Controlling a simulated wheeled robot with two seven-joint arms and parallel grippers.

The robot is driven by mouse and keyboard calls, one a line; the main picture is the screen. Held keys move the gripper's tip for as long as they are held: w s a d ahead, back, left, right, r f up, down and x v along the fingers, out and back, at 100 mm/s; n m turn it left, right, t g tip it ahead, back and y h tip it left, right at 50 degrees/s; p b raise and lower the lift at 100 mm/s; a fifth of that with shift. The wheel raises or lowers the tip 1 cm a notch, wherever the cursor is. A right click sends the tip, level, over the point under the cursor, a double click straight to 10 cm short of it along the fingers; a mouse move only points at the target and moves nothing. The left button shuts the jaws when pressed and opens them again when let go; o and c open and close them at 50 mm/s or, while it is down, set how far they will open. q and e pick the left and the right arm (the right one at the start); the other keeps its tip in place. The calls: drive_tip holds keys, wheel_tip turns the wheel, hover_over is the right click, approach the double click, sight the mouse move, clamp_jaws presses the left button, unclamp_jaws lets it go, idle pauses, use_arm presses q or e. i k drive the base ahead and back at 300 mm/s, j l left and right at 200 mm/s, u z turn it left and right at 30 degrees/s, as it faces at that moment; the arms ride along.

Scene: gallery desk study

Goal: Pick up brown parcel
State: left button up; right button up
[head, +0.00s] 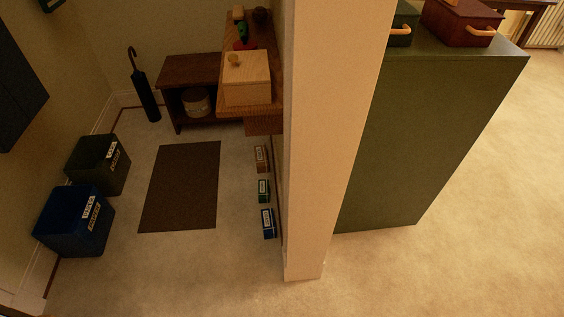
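A small brown box with a pale label (262,158), which looks like the brown parcel, sits on the floor. It is beside the left side of the cream wall end, at the back of a row of three small boxes. In front of it in the row are a green box (264,190) and a blue box (268,222), each with a label. Neither of my grippers is in the head view, so their state does not show.
A dark mat (181,186) lies left of the row. A blue bin (75,222) and a dark bin (98,164) stand by the left wall. The cream wall end (335,130) and a green cabinet (430,140) block the middle. Carpet is clear at front and right.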

sight(261, 156)
drive_tip(key=i+j+z, duration=0.2)
drive_tip(key=z, duration=0.15)
drive_tip(key=i+j+z, duration=0.2)
drive_tip(key=z, duration=0.15)
drive_tip(key=i+j+z, duration=0.1)
drive_tip(key=j+z, duration=0.2)
